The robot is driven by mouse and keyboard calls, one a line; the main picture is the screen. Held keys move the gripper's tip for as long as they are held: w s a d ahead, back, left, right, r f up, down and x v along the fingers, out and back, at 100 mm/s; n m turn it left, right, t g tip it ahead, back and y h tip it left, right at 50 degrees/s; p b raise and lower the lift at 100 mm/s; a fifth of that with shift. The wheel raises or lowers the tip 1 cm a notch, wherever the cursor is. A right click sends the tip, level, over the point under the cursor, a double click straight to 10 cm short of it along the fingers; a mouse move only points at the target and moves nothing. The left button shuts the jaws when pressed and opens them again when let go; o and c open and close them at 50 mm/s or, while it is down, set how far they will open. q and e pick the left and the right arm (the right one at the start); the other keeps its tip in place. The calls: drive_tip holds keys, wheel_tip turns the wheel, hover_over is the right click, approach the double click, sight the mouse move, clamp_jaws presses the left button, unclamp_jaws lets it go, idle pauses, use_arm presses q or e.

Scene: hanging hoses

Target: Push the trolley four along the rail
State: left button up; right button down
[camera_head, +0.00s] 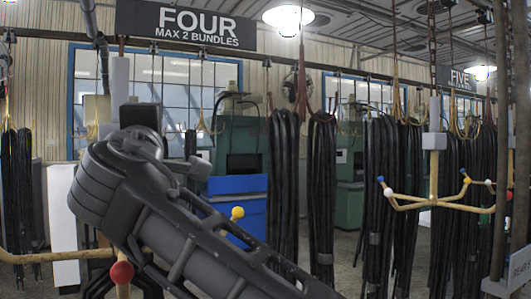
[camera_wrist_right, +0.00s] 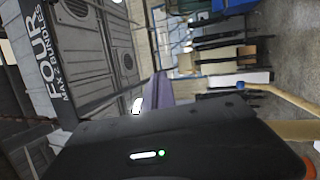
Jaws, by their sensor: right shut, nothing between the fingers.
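The FOUR sign (camera_head: 185,25) hangs at the upper left of the head view and shows sideways in the right wrist view (camera_wrist_right: 45,50). Below it hangs a trolley with a pale post (camera_head: 119,85), a tan arm (camera_head: 50,256), a red ball (camera_head: 121,272) and a yellow ball (camera_head: 237,213). My large grey arm covers much of its middle. In the right wrist view my right gripper (camera_wrist_right: 155,92) is shut and empty, mostly hidden behind its dark housing. A tan bar (camera_wrist_right: 280,97) lies to its right; contact cannot be told. My left gripper is not in view.
Black hose bundles (camera_head: 285,180) hang at the centre and right. Another trolley (camera_head: 434,140) with coloured ball tips hangs at the right, near the FIVE sign (camera_head: 463,79). A green machine (camera_head: 240,135) and a blue bin (camera_head: 237,185) stand behind. Dark poles (camera_head: 500,150) stand at the right edge.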

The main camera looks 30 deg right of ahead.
drive_tip(key=a, duration=0.4)
drive_tip(key=shift+p, duration=0.3)
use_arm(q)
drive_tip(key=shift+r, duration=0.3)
use_arm(e)
drive_tip(key=a, duration=1)
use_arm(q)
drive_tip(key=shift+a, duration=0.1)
